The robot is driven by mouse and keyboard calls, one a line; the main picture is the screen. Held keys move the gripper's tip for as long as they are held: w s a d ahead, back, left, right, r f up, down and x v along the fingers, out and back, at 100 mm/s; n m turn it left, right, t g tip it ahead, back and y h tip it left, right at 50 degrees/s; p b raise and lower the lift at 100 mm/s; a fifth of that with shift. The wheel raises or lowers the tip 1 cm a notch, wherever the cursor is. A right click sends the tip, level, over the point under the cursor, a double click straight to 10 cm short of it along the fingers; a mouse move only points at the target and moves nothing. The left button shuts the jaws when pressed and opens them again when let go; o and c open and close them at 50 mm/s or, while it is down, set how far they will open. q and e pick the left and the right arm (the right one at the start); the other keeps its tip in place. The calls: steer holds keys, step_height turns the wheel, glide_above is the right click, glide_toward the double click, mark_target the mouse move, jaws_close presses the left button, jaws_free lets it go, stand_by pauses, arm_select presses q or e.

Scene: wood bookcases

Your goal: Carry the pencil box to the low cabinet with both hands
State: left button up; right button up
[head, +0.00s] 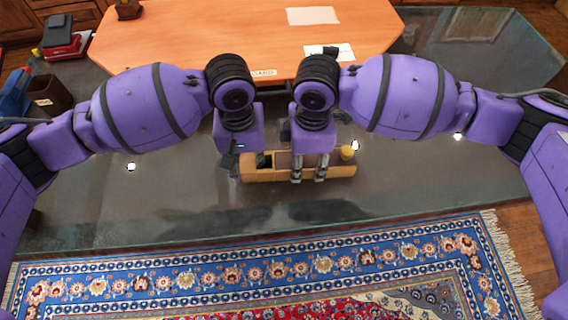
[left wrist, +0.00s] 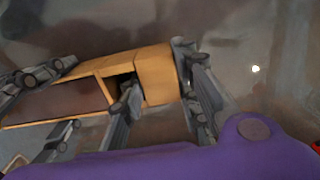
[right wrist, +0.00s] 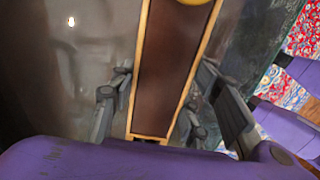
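The pencil box (head: 262,175), a long light-wood tray with compartments, lies on the dark glass table. A yellow round thing (head: 347,152) sits at its right end. My left gripper (left wrist: 160,90) is open at the box's left end. One finger is at the dark compartment and the other beside the end face; contact is unclear. My right gripper (right wrist: 155,110) is open, with a finger on each long side of the box (right wrist: 145,75) and small gaps showing. It also shows in the head view (head: 308,172). I cannot identify the low cabinet in these views.
The glass table (head: 420,180) has bare room left and right of the box. An orange wooden desk top (head: 200,35) with papers (head: 312,15) stands behind. A dark bin (head: 50,92) is at the left. A patterned rug (head: 250,275) lies in front.

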arm_select(q)
jaws_close()
arm_select(e)
steer(key=c, duration=0.5)
steer(key=shift+c, duration=0.2)
